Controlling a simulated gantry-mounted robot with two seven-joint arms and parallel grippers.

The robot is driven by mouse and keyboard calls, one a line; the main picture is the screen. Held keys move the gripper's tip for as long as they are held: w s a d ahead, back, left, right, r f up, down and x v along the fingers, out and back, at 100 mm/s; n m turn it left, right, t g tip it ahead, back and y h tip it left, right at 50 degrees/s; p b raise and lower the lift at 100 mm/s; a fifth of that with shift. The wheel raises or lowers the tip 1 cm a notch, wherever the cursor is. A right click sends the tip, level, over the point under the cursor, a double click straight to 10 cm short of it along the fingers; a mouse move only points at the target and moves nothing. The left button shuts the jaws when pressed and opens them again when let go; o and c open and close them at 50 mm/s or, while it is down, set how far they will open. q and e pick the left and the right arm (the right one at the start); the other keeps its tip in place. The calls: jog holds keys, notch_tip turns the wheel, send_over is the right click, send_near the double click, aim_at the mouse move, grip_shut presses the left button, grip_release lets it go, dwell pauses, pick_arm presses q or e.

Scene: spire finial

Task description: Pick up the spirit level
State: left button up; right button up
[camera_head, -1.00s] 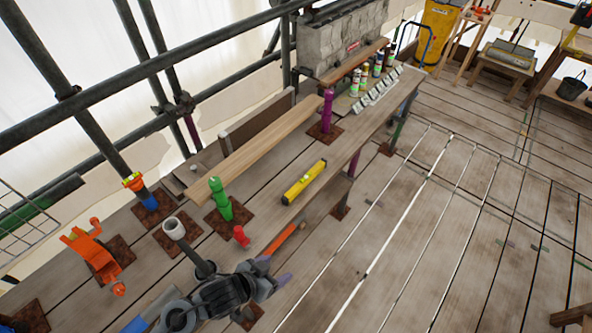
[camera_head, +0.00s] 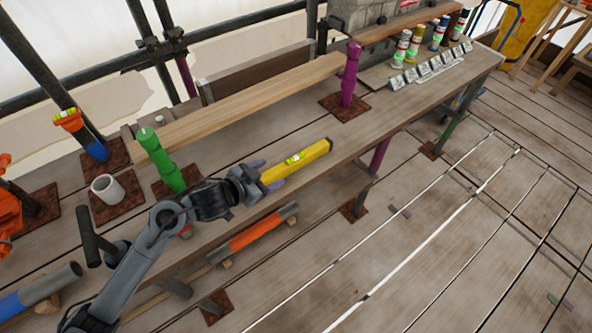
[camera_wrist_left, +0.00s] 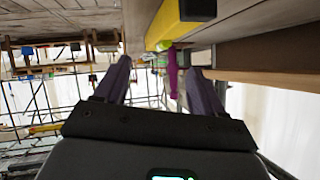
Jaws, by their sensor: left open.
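The yellow spirit level (camera_head: 312,156), with a green vial, lies on the plank bench near its front edge. My left gripper (camera_head: 266,174) is open at the level's near-left end, its purple fingers parted. In the left wrist view the level (camera_wrist_left: 165,25) shows at the top, beyond the gap between the parted fingers (camera_wrist_left: 158,75). The fingers are not closed on it; whether they touch it I cannot tell. My right gripper is not in view.
A green post (camera_head: 162,160) and a grey pipe stub (camera_head: 108,188) stand left of my gripper. A purple post (camera_head: 350,75) stands behind the level. A long timber board (camera_head: 250,98) lies at the back. An orange-banded tube (camera_head: 255,235) lies below the bench edge.

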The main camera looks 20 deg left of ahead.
aim_at(292, 162)
pick_arm(q)
jog(key=shift+w+a+f+b, duration=0.15)
jog(key=shift+a+f+b, duration=0.1)
jog(key=shift+b, duration=0.1)
jog(key=shift+w+d+t, duration=0.1)
jog(key=shift+w+t, duration=0.1)
jog(key=shift+t, duration=0.1)
jog(key=b+x, duration=0.1)
jog(key=x, duration=0.1)
jog(key=b+x, duration=0.1)
jog(key=x, duration=0.2)
jog(key=shift+w+d+r, duration=0.1)
jog(key=shift+w+d, duration=0.1)
jog(key=shift+w, duration=0.15)
jog(key=b+x, duration=0.2)
jog(key=x, duration=0.2)
jog(key=shift+d, duration=0.1)
jog(key=shift+w+d+f+b, duration=0.15)
jog(key=shift+w+f+b, duration=0.25)
jog(key=shift+w, duration=0.05)
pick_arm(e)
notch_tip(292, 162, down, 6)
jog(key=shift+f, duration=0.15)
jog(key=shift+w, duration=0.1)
pick_arm(q)
jog(key=shift+f, duration=0.1)
grip_shut()
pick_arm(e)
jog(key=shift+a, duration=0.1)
